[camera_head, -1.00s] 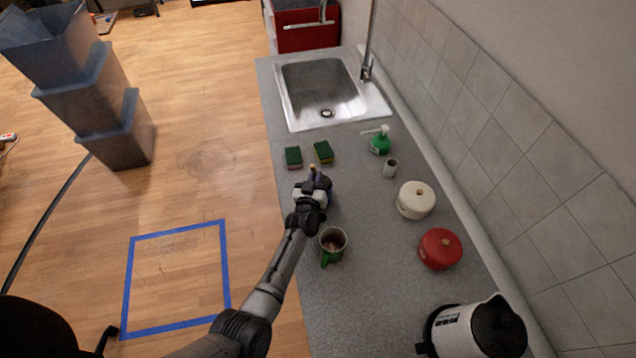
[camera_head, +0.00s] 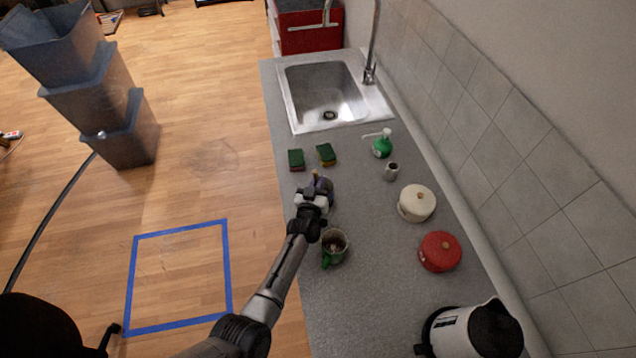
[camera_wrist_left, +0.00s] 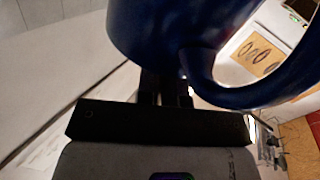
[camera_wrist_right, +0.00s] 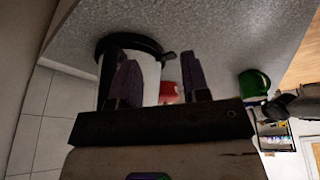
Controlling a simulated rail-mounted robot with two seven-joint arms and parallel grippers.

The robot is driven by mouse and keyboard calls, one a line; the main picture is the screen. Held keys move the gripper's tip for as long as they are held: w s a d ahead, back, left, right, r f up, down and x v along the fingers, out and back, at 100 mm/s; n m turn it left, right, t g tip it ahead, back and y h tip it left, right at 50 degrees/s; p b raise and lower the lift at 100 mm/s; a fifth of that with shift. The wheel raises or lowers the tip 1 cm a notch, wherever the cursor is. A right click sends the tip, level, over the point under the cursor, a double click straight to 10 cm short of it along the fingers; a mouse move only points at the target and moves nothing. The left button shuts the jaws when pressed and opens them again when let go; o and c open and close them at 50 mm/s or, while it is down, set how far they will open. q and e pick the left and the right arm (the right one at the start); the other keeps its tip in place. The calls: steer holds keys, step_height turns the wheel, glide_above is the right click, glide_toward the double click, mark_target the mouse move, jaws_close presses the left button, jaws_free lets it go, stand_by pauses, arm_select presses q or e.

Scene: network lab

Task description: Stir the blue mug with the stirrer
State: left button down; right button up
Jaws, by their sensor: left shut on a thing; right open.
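The blue mug (camera_head: 327,186) stands on the grey counter, mostly hidden behind my left gripper (camera_head: 316,188) in the head view. In the left wrist view the mug (camera_wrist_left: 180,25) and its handle fill the upper part, very close. My left gripper (camera_wrist_left: 166,90) is closed at the mug, with its fingertips partly hidden. A thin stirrer with a yellowish tip (camera_head: 315,172) sticks up at the fingers, and its lower end is hidden. My right gripper (camera_wrist_right: 160,80) is open and empty in its wrist view, and is out of the head view.
A green mug (camera_head: 334,246) stands close to my left wrist. Two sponges (camera_head: 326,153), a soap bottle (camera_head: 382,144), a small grey cup (camera_head: 391,171), a cream pot (camera_head: 416,203), a red pot (camera_head: 439,251) and a kettle (camera_head: 474,330) are on the counter. The sink (camera_head: 325,96) is beyond.

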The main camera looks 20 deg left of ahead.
mark_target(314, 171)
arm_select(q)
steer(key=shift+a+r+p, duration=0.2)
steer(key=shift+r+p, duration=0.7)
steer(key=shift+r, duration=0.1)
steer(key=shift+a+r+p, duration=0.2)
steer(key=shift+r+p, duration=0.7)
steer(key=shift+r, duration=0.1)
steer(key=shift+a+r+p, duration=0.2)
steer(key=shift+r+p, duration=0.7)
steer(key=shift+r, duration=0.1)
steer(key=r+p, duration=0.2)
steer(key=r, duration=0.1)
steer(key=shift+s+a+p, duration=0.1)
steer(key=shift+a+p, duration=0.25)
steer(key=shift+p, duration=0.05)
steer(key=shift+r, duration=0.1)
steer(key=shift+r+p, duration=0.25)
steer(key=shift+p, duration=0.05)
step_height(314, 171, up, 4)
steer(key=p, duration=0.4)
steer(key=shift+r, duration=0.15)
